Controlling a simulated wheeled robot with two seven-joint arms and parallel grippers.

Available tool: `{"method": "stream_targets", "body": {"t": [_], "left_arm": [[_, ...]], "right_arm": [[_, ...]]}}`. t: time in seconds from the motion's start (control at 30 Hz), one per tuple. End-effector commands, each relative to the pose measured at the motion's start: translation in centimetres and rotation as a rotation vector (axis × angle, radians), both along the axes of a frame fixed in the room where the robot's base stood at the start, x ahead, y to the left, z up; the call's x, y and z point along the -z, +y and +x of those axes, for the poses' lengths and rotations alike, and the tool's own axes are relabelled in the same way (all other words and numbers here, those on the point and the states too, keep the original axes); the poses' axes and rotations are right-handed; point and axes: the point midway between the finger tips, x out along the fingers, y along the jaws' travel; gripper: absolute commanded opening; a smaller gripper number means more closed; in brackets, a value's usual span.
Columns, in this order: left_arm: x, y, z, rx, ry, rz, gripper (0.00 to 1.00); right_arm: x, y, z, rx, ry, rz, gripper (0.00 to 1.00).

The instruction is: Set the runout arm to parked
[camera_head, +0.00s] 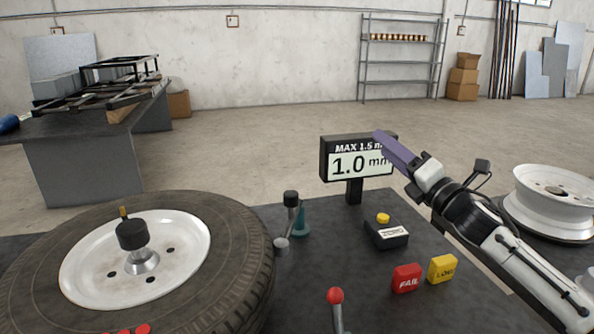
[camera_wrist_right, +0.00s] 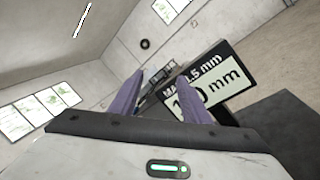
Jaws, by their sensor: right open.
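What looks like the runout arm (camera_head: 287,225) is a short grey lever with a black knob, just right of the tyre (camera_head: 245,270) in the head view. It leans slightly, its knob up and its round grey foot near the tyre's side. I cannot tell whether it touches the tyre. A teal cone-shaped piece (camera_head: 302,222) stands right behind it. My right gripper (camera_head: 382,140), with purple fingers, is raised by the display (camera_head: 357,165), well right of the lever. The wrist view shows its two fingers (camera_wrist_right: 158,85) apart with nothing between them. My left gripper is not in view.
The display reads 1.0 mm, max 1.5 mm. A black box with a yellow button (camera_head: 384,219), a red FAIL block (camera_head: 407,278), a yellow block (camera_head: 442,268) and a red-balled lever (camera_head: 335,297) stand on the dark table. A white rim (camera_head: 553,195) is at right.

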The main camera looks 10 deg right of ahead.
Motion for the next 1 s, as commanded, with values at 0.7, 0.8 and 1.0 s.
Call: {"method": "stream_targets", "body": {"t": [0.7, 0.8, 1.0], "left_arm": [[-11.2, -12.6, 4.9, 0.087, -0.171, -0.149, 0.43], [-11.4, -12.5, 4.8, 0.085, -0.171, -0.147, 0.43], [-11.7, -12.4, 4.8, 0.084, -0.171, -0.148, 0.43]], "right_arm": [[6.6, 19.8, -4.0, -0.413, -0.246, -0.881, 0.43], [6.6, 21.2, -2.6, -0.412, -0.247, -0.882, 0.43], [6.7, 23.3, -0.4, -0.412, -0.244, -0.880, 0.43]]}}
